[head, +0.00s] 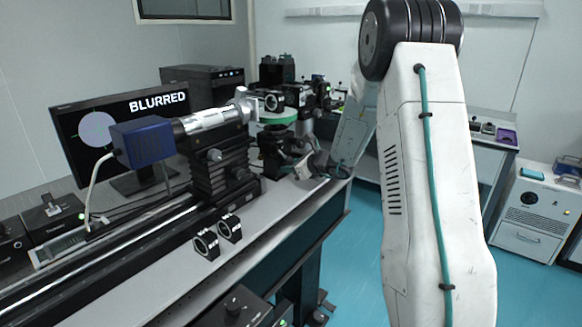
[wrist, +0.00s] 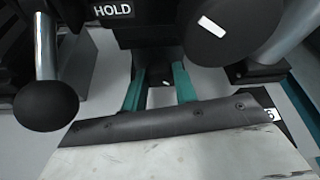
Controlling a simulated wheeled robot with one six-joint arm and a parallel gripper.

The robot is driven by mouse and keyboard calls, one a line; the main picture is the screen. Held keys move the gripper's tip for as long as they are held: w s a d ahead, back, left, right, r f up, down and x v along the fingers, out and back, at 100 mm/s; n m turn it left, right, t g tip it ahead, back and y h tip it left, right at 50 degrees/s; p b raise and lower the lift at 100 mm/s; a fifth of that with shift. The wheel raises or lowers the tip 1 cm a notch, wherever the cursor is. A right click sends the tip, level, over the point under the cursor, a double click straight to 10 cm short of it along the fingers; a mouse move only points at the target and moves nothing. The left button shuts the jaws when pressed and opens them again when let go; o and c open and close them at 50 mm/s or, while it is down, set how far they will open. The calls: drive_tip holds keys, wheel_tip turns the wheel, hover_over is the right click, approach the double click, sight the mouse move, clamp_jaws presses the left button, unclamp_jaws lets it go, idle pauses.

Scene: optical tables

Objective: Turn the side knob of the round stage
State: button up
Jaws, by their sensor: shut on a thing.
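The round stage (head: 276,117), with a pale green rim on a dark body, stands on the far part of the optical table. My gripper (head: 306,166) is at the right side of its dark lower body, small and partly hidden in the head view. In the wrist view, my gripper (wrist: 160,92) shows two teal fingers, close together, one on each side of a small dark side knob (wrist: 159,98) with a white mark. The jaws are shut on this knob. Much of the knob is hidden by the fingers and the dark edge of my gripper.
A larger black knob (wrist: 214,30) with a white mark and a "HOLD" label (wrist: 112,12) are just beyond the fingers. A black ball (wrist: 46,105) on a metal rod stands at left. The monitor (head: 88,150) reads "BLURRED". A blue camera (head: 143,141) stands nearer on the table.

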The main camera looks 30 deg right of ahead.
drive_tip(key=o, duration=1)
drive_tip(key=shift+c, duration=0.2)
drive_tip(key=v, duration=0.7)
drive_tip(key=shift+s+d+r, duration=0.15)
drive_tip(key=shift+s, duration=0.2)
